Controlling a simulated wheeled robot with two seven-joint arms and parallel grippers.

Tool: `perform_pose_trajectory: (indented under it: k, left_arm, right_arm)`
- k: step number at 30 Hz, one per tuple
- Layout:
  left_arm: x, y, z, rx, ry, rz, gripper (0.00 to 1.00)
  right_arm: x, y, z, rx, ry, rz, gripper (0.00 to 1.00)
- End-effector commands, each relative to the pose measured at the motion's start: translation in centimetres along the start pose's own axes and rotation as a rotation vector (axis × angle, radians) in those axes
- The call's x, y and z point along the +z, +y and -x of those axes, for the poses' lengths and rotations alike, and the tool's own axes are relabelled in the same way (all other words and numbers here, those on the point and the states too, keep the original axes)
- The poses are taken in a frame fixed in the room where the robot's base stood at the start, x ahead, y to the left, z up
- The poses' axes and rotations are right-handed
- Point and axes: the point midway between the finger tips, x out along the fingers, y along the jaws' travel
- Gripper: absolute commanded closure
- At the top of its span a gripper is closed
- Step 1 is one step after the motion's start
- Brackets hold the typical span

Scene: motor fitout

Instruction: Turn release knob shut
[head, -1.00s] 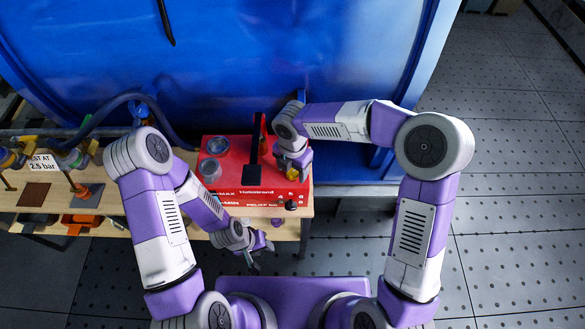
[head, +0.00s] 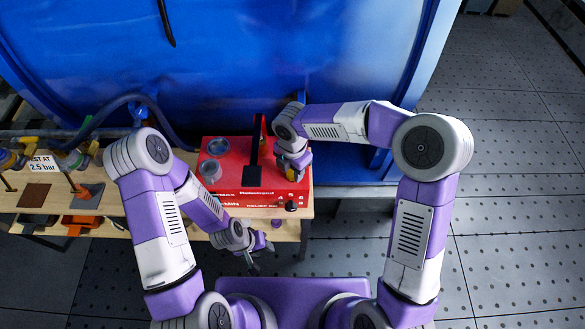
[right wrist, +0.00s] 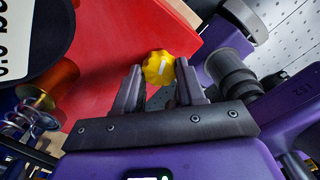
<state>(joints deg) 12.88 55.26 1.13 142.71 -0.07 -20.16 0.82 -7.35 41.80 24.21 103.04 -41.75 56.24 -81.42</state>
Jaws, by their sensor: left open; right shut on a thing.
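The release knob (right wrist: 159,68) is yellow and lobed with a pale pointer line, and it sits on the red unit in the right wrist view. My right gripper (right wrist: 160,84) is shut on the knob, with one finger on each side of it. In the head view my right gripper (head: 293,174) reaches down over the right part of the red unit (head: 230,185) and mostly hides the knob. My left gripper (head: 254,262) is open and empty, below the front edge of the bench.
The wooden bench (head: 215,243) carries the red unit, with a black lever (head: 253,160) and two round gauges or cups (head: 210,169) on top. A black knob (head: 291,206) is on its front. A blue tank (head: 290,60) stands behind. The floor at right is clear.

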Motion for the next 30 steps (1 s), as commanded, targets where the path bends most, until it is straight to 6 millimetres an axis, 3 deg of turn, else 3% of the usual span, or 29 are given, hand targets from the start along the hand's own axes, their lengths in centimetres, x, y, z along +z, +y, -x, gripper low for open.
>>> perform_pose_trajectory:
  k: [30]
  left_arm:
    - [0.0,-0.02,-0.07,0.0,0.0,0.0,0.57]
  right_arm:
    - [0.05,0.14,-0.02,0.001,-0.001,-0.945,0.91]
